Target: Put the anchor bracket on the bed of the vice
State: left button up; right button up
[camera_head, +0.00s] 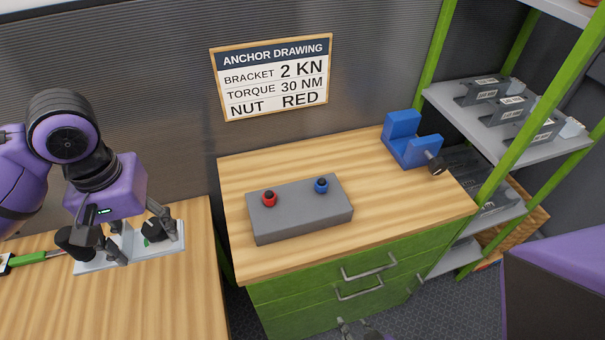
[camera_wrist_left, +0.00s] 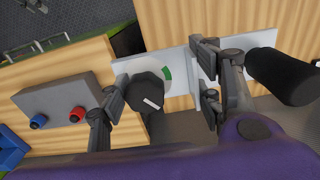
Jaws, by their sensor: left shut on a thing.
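Several grey anchor brackets (camera_head: 483,90) with white labels stand on the upper shelf at the right; their labels are too small to read surely. The blue vice (camera_head: 409,148) sits at the back right of the middle bench, its bed empty; its edge shows in the left wrist view (camera_wrist_left: 11,150). My left gripper (camera_head: 146,238) is over the left bench, shut on a black dial knob (camera_wrist_left: 146,92) with a white pointer. The knob stands on a white plate (camera_wrist_left: 185,60) with a green arc. Only a dark tip at the bottom edge may be my right gripper (camera_head: 355,329).
A grey block (camera_head: 300,212) with a red nut (camera_head: 269,198) and a blue nut (camera_head: 321,185) lies on the middle bench. A wall sign (camera_head: 272,77) reads bracket 2 KN, torque 30 NM, nut red. Green posts frame the shelf. A green-handled tool (camera_head: 35,257) lies at far left.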

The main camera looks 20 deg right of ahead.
aim_at(400, 149)
jog(key=l+z, duration=0.25)
jog(key=l, duration=0.2)
jog(key=i+l+z, duration=0.1)
jog(key=l+z, duration=0.15)
jog(key=l, duration=0.2)
jog(key=l+z, duration=0.25)
jog(key=l, duration=0.15)
jog(key=i+l+z, duration=0.3)
jog(key=k+l, duration=0.1)
